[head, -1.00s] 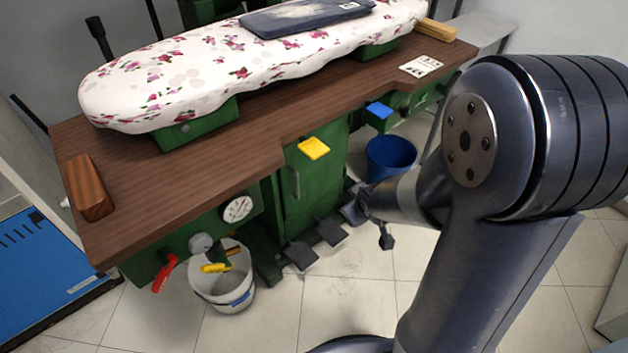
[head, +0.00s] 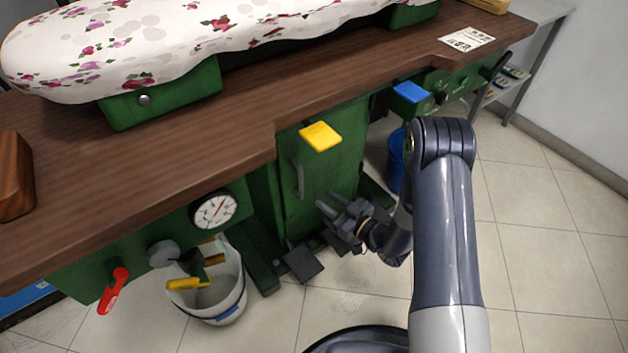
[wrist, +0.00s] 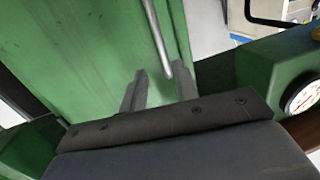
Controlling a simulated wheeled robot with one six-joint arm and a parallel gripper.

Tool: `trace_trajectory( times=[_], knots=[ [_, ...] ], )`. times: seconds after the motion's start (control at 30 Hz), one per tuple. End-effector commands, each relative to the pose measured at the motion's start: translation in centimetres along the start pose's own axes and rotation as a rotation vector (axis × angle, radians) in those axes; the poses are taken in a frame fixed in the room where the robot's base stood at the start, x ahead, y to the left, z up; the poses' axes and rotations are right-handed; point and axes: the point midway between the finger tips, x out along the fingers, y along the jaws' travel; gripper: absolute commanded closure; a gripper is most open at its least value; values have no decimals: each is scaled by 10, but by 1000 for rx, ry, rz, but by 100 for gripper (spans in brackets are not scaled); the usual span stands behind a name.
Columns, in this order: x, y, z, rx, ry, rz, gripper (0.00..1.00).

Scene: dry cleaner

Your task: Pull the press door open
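The press door (head: 335,165) is a green panel under the wooden top, and it looks closed. Its grey vertical bar handle (head: 299,179) is near the door's left edge. In the wrist view the handle (wrist: 158,38) runs down from the top edge, its end lying in line with the gap between my fingers. My gripper (head: 328,200) is open and empty, just right of the handle's lower end and in front of the door. The fingers (wrist: 160,86) look apart from the handle. The green door face (wrist: 80,50) fills the wrist view's upper left.
A yellow tab (head: 321,136) sticks out above the door. Dark foot pedals (head: 304,263) are below. A white bucket (head: 222,298) stands left, with a gauge (head: 214,210) and red lever (head: 113,290) nearby. A blue bin (head: 396,160) is behind my arm. Floor is free at right.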

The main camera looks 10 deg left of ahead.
Motion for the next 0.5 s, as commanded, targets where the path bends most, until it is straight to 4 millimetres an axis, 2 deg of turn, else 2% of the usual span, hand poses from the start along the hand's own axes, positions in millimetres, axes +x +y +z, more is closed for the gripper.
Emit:
trace_trajectory(
  times=[0.13, 0.23, 0.5],
  knots=[
    [6, -5, 4, 9, 25, -18, 71],
    [18, -5, 3, 8, 25, -19, 71],
    [69, -6, 3, 7, 24, -18, 71]
  ],
)
